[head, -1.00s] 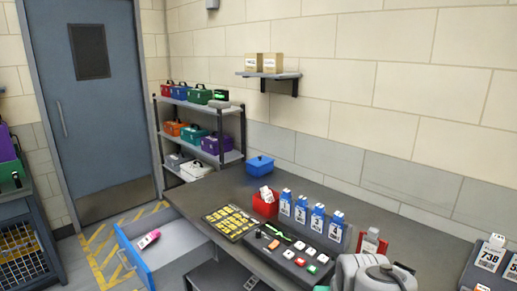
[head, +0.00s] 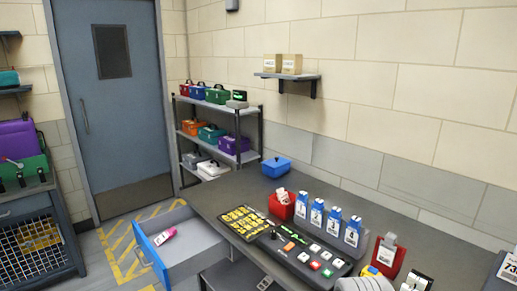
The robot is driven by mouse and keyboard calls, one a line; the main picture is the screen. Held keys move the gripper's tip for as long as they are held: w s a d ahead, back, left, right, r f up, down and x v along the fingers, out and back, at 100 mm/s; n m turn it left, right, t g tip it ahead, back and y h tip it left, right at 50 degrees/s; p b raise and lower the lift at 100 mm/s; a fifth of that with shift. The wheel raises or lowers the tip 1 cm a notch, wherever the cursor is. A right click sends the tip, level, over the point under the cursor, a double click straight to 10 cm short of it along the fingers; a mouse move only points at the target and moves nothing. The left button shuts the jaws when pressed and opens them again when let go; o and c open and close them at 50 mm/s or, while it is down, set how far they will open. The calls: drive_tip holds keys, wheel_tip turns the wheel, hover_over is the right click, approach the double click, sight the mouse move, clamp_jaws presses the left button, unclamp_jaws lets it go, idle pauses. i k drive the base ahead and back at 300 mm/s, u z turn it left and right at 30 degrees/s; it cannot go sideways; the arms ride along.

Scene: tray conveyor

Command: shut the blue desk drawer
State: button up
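The blue-fronted desk drawer (head: 153,259) is pulled out from the left end of the grey desk (head: 215,200). Its grey inside shows, and a pink bottle-like item with a white label (head: 165,236) lies in it. The blue front faces left, with a handle on its outer side. My gripper is not in view. A pale rounded part at the bottom edge, right of centre, looks like my own arm.
On the desk are a blue box (head: 276,167), a red bin (head: 281,206), a yellow-marked board (head: 244,222), a button panel (head: 305,262) and numbered blue holders (head: 317,217). A shelf rack (head: 218,139) stands behind. Striped floor (head: 122,244) lies left of the drawer.

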sight(196, 246)
drive_tip(key=u, duration=0.35)
drive_tip(key=i, duration=0.45)
drive_tip(key=u, duration=1.55)
drive_tip(key=i, duration=1.5)
drive_tip(key=u, duration=0.95)
drive_tip(key=i, duration=0.25)
drive_tip(key=u, duration=0.05)
